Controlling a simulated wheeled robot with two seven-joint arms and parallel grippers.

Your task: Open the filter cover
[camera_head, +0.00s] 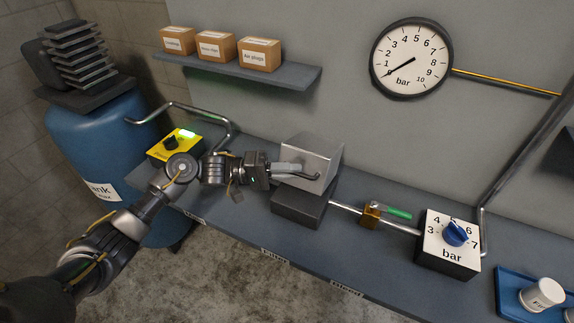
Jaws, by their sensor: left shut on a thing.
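The filter housing stands on the bench in the middle of the camera_head view. It has a dark base (296,208) and a silver-grey box-like cover (321,155) above it. A dark handle (312,176) shows on the cover's front face. My left gripper (289,169) reaches in from the left and is shut on the cover's handle. The gripper hides part of the cover's front. My right gripper is not in view.
A pipe with a green-handled valve (397,213) leads right to a regulator with a blue knob (455,233). A yellow switch box (177,145) is left. A blue tray (510,293) holds a white cup (541,295). A wall gauge (411,58) reads near zero.

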